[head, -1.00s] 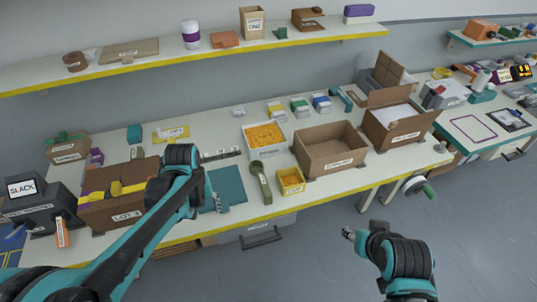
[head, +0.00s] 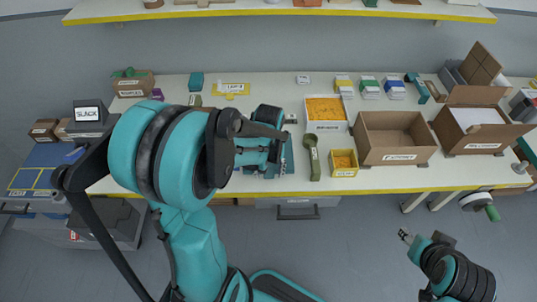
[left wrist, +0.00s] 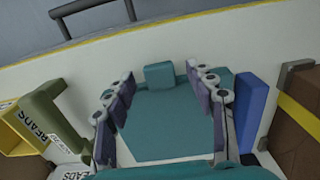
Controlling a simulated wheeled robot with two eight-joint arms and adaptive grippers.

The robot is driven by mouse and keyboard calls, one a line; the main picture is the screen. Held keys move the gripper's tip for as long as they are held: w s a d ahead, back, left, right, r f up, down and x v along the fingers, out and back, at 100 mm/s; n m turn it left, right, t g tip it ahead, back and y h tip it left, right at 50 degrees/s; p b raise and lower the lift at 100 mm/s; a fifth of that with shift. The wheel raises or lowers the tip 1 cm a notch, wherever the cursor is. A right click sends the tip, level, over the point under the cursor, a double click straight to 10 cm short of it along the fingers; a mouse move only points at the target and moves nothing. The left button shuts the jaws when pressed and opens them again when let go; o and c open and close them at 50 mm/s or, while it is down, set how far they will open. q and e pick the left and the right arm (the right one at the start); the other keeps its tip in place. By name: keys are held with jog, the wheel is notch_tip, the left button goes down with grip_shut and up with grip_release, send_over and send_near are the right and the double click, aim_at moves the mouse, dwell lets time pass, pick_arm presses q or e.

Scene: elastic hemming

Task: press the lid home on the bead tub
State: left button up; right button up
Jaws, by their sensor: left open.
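My left gripper (head: 276,160) is over the teal mat (head: 289,164) at the table's front. In the left wrist view its fingers (left wrist: 160,98) are spread apart, with the mat (left wrist: 160,135) and a small teal block (left wrist: 159,76) showing between them. I cannot tell a lid or which container is the bead tub. My right gripper (head: 405,237) is off the table's front edge, too small to judge.
A small yellow bin (head: 344,171) and a white bin of orange pieces (head: 326,126) stand right of the mat. Cardboard boxes (head: 396,157) stand further right. A blue block (left wrist: 254,100) is beside the right fingers in the wrist view.

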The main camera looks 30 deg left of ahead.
pick_arm(q)
jog(key=c, duration=1.3)
jog(key=shift+o, duration=0.2)
jog(key=shift+r+p, duration=0.35)
jog(key=shift+r, duration=0.3)
notch_tip(320, 180, up, 3)
jog(key=shift+f+p, duration=0.1)
jog(key=shift+p, duration=0.6)
jog(key=d+r+p, duration=0.1)
jog(key=d+r, duration=0.2)
jog(key=d, duration=0.2)
jog(key=s+d+r+p, duration=0.1)
jog(key=d+r+p, duration=0.1)
jog(key=d+r, duration=0.2)
jog(key=d, duration=0.2)
jog(key=shift+d, duration=0.3)
